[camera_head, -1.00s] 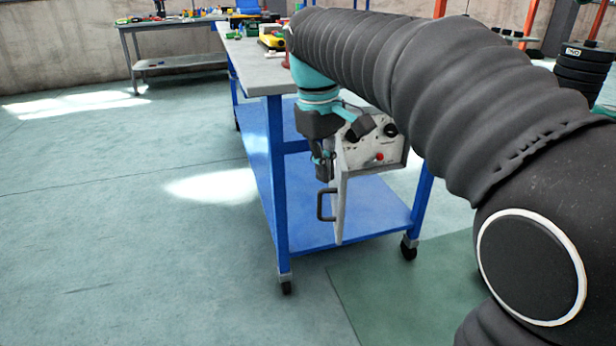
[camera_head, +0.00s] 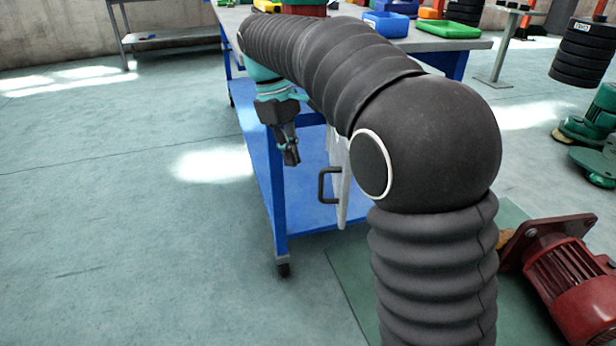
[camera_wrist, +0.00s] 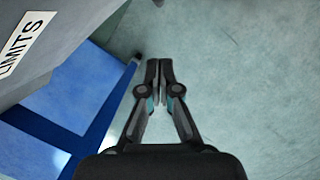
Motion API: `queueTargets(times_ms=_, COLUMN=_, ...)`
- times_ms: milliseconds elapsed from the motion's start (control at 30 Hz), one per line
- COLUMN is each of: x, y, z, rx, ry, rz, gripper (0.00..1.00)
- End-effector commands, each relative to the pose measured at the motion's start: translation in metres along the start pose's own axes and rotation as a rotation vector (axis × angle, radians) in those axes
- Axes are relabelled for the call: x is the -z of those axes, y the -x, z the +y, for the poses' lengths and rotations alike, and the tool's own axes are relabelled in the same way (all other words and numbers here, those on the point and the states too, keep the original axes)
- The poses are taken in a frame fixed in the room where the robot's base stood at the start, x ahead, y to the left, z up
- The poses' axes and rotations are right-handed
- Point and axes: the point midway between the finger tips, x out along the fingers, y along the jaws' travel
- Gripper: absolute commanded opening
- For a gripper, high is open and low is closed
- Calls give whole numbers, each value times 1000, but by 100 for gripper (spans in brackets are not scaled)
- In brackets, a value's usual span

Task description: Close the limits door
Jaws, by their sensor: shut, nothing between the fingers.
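The limits door is a pale grey panel (camera_head: 343,188) with a dark bar handle (camera_head: 326,185), seen nearly edge-on in the head view and standing open. My arm hides most of the box behind it. In the wrist view a grey panel with a white "LIMITS" label (camera_wrist: 25,40) fills the upper left. My gripper (camera_head: 292,160) hangs left of the handle in the head view, apart from it. In the wrist view my gripper (camera_wrist: 160,62) has its fingers together and empty, right of the labelled panel, over the floor.
A blue wheeled cart (camera_head: 280,190) with a grey top (camera_head: 465,43) stands beside the door. Bins, including a green one (camera_head: 449,29), sit on top. A red motor (camera_head: 570,285) lies at the lower right. The floor at left is clear.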

Motion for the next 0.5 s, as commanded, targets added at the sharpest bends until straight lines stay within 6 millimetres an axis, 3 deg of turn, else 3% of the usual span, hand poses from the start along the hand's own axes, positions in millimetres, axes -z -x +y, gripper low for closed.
queueTargets(times_ms=133, x=0, y=-30, z=0, rx=0, ry=0, rz=-1, gripper=0)
queueTargets(times_ms=300, x=-24, y=-34, z=0, rx=0, ry=-3, rz=2, gripper=0)
queueTargets(times_ms=500, x=-37, y=-37, z=0, rx=0, ry=0, rz=1, gripper=0)
